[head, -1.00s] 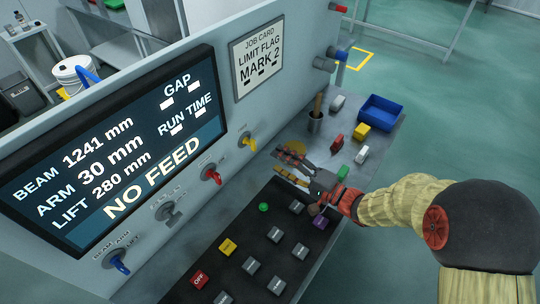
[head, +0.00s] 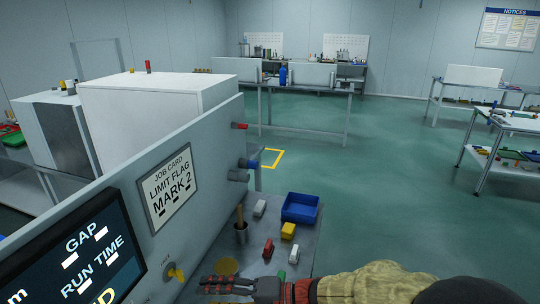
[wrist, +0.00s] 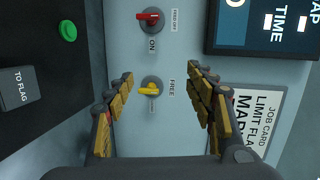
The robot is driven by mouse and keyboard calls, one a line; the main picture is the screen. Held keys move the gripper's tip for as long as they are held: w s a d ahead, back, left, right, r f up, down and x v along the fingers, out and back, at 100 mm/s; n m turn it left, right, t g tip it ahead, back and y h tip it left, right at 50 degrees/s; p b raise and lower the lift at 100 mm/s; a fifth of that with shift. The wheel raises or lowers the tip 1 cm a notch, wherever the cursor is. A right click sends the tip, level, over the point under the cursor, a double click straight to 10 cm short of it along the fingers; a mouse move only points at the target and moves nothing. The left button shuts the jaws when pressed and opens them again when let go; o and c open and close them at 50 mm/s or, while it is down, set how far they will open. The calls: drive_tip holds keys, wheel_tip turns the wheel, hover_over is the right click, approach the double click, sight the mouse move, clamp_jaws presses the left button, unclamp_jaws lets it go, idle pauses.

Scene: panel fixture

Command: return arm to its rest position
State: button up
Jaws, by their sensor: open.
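My gripper (head: 208,285) shows at the bottom edge of the head view, with my arm reaching in from the lower right. In the wrist view my gripper (wrist: 162,76) is open, its two yellow-padded fingers apart with nothing held. It faces the grey panel (wrist: 180,50). A yellow knob (wrist: 150,90) marked FREE shows between the fingers, apart from them. The same yellow knob (head: 176,272) is left of my gripper in the head view. A red knob (wrist: 148,17) marked ON is above the yellow one in the wrist view.
The shelf beside the panel holds a blue bin (head: 300,208), a cup with a wooden handle (head: 240,232) and small coloured blocks (head: 288,230). The display (head: 85,255) and job card (head: 167,188) are on the panel. Open green floor (head: 410,180) lies beyond.

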drive_tip(key=s+d+r+n+g+h+p, duration=0.2)
drive_tip(key=s+d+r+h, duration=0.4)
drive_tip(key=s+d, duration=0.4)
drive_tip(key=s+d+r+t+h, duration=0.1)
drive_tip(key=d+r+t+h, duration=0.1)
drive_tip(key=d, duration=0.5)
drive_tip(key=s+d+r+m+t+h+p, duration=0.1)
drive_tip(key=d+h, duration=0.3)
drive_tip(key=d, duration=0.4)
drive_tip(key=s+d+r+t+h, duration=0.2)
drive_tip(key=d+r+t+h, duration=0.1)
drive_tip(key=d, duration=0.5)
drive_tip(key=shift+s+d+h, duration=0.25)
drive_tip(key=shift+s+h, duration=0.05)
drive_tip(key=shift+h, duration=0.3)
drive_tip(key=shift+a, duration=0.1)
drive_tip(key=shift+c, duration=1.4)
